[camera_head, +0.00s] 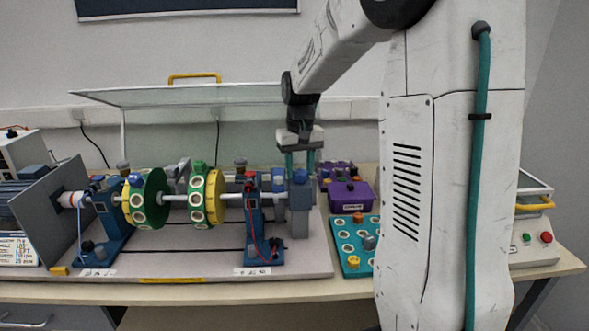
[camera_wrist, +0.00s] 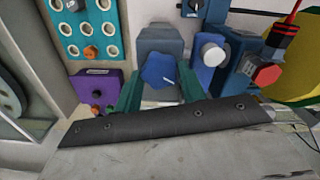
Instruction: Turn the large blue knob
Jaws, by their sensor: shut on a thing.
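The large blue knob (camera_head: 299,177) sits on top of a grey block (camera_head: 300,218) at the right end of the shaft rig. In the wrist view the knob (camera_wrist: 158,70) is a lobed blue cap with a small light mark on its right side. My gripper (camera_head: 300,164) points straight down over it. In the wrist view its two teal fingers (camera_wrist: 159,86) stand on either side of the knob and are shut on it. The dark gripper body hides what lies below the knob in that view.
A purple box (camera_head: 352,195) and a teal tray (camera_head: 350,258) with several round sockets are at the right. A clear raised cover (camera_head: 190,96) stands behind.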

